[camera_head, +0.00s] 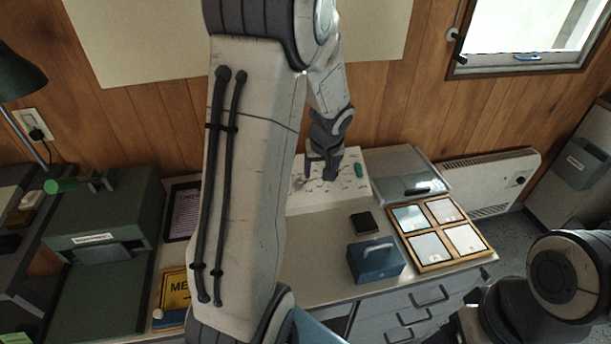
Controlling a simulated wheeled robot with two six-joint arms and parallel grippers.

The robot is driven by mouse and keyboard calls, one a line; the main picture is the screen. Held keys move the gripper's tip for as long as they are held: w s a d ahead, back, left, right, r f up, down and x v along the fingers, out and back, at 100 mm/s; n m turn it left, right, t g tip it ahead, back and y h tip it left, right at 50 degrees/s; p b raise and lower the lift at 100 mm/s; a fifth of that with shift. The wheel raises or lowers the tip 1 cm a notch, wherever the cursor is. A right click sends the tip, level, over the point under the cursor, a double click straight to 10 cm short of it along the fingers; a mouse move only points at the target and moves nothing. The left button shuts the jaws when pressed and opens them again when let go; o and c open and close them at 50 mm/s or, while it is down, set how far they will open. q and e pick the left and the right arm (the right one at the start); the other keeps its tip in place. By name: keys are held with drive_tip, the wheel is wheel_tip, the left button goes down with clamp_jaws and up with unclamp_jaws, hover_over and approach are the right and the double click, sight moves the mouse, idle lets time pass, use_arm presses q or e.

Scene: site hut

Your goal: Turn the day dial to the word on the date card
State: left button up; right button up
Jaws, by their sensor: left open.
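A white panel (310,200) with small dark marks lies at the back of the worktop, partly hidden by my left arm. The marks are too small to read, and I cannot make out a dial pointer. My left gripper (322,178) is open and points down over this panel; I cannot tell whether its fingers touch anything. A small green piece (359,170) is on the panel, right of the gripper. I cannot pick out the date card for certain. My right arm shows at the lower right, but its gripper is out of view.
A wooden frame with pale panes (431,267) lies at the worktop's right. A blue handled box (376,262) and a small dark block (364,222) stand near it. A clear tray (431,180) is behind. A yellow sign (173,288) and dark-framed notice (182,212) lie left.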

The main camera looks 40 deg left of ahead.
sight(299, 185)
use_arm(q)
drive_tip(key=w+a+f, duration=0.1)
drive_tip(key=a+f, duration=0.2)
drive_tip(key=a+f+n+b, duration=0.1)
drive_tip(key=a+f, duration=0.2)
drive_tip(key=f, duration=0.1)
drive_tip(key=w+a+f+n+b, duration=0.1)
drive_tip(key=a+f, duration=0.2)
drive_tip(key=f, duration=0.1)
drive_tip(key=shift+w+a+f+y, duration=0.15)
drive_tip(key=shift+w+f+y, duration=0.1)
drive_tip(key=shift+w+y, duration=0.1)
clamp_jaws()
